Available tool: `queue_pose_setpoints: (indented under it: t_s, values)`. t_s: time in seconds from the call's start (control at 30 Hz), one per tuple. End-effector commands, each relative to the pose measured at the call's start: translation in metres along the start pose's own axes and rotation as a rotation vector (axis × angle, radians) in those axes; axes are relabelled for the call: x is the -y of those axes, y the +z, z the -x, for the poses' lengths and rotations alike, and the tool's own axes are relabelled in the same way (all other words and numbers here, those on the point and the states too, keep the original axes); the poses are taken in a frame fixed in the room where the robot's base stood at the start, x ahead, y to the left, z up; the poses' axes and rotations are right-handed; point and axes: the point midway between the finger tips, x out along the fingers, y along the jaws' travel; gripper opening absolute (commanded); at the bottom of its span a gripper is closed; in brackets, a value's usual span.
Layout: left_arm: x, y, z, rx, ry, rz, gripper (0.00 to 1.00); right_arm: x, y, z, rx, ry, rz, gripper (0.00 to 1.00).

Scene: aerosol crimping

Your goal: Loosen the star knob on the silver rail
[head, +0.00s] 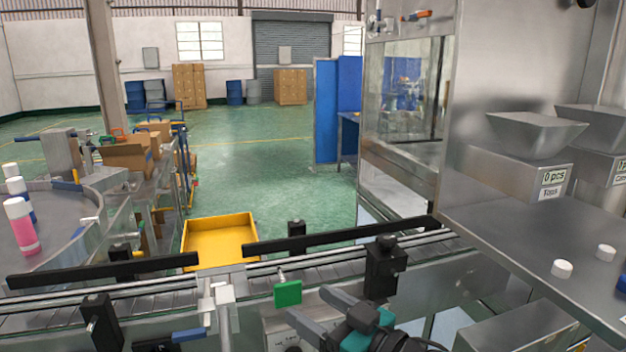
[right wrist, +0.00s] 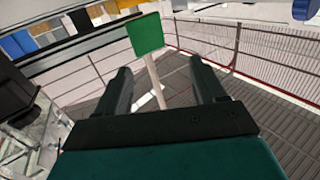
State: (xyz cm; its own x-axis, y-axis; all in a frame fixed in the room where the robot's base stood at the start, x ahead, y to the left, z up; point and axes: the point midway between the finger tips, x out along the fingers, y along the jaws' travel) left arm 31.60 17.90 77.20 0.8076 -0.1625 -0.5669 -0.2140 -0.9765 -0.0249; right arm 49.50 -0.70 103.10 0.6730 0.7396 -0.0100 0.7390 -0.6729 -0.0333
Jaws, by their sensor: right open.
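A silver rail (head: 150,283) runs along the conveyor in the head view. Black clamp blocks with small dark knobs stand along the conveyor, one (head: 386,268) right of my right gripper and one (head: 297,235) behind it. I cannot tell which knob is the star knob. A green square plate (head: 288,293) on a thin pale stalk is just beyond my right gripper (head: 308,303). In the right wrist view the plate (right wrist: 146,34) stands ahead of the open right gripper (right wrist: 162,85), its stalk showing between the fingers. Nothing is held. My left gripper is out of view.
Black guide bars (head: 340,238) line the conveyor (head: 165,302). A white post (head: 222,296) stands left of the green plate. A steel table (head: 545,235) with white caps (head: 562,269) is at right. A yellow bin (head: 220,240) lies behind the conveyor.

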Motion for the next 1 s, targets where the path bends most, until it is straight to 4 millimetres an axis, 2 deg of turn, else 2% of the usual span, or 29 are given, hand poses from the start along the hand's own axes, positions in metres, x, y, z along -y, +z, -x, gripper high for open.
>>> queue_pose_setpoints:
  t_s: [0.17,0.37,0.47,0.6,0.7,0.83,1.0]
  values:
    - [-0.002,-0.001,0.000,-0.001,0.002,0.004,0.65,0.001,0.042,0.019,0.036,0.094,-0.052,0.70]
    - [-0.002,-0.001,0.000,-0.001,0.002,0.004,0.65,-0.006,0.108,0.064,0.134,0.261,-0.103,0.70]
    - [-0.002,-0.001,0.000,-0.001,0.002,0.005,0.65,-0.007,0.147,0.098,0.216,0.354,-0.122,0.70]
    - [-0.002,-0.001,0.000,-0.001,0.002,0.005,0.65,-0.004,0.200,0.154,0.352,0.476,-0.141,0.70]
    - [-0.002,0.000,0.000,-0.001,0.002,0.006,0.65,0.001,0.230,0.193,0.447,0.543,-0.143,0.70]
    - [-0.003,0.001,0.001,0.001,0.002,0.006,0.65,0.007,0.253,0.229,0.534,0.595,-0.141,0.70]
    - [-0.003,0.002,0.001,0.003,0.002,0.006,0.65,0.010,0.262,0.245,0.574,0.617,-0.138,0.70]
